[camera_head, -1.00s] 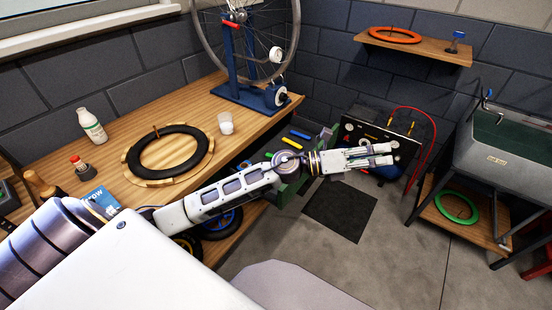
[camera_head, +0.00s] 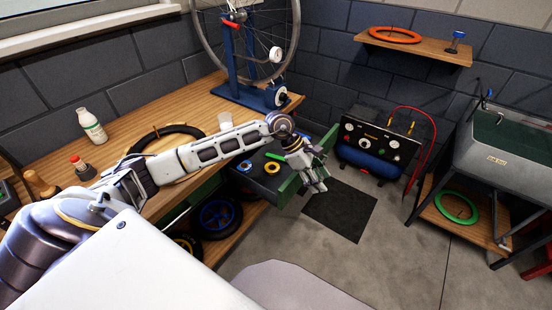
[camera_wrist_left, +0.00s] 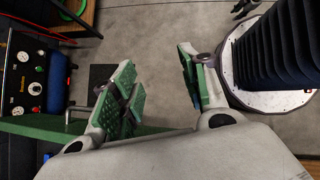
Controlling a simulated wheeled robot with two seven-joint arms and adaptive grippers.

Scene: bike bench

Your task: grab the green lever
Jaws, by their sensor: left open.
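A small green lever (camera_head: 272,156) lies in the open drawer under the bench in the head view, just behind a yellow ring (camera_head: 273,168). My left gripper (camera_head: 315,182) hangs at the drawer's front right edge, to the right of the lever and apart from it. In the left wrist view its fingers (camera_wrist_left: 160,68) are spread with nothing between them, over grey floor. I cannot make out the lever in that view. My left forearm hides part of the drawer's back.
The green drawer front (camera_head: 292,188) stands out from the bench (camera_head: 60,155); its edge (camera_wrist_left: 40,128) crosses the left wrist view. A blue ring (camera_head: 244,166) lies in the drawer. A compressor (camera_head: 370,155) stands beyond a dark floor mat (camera_head: 340,210).

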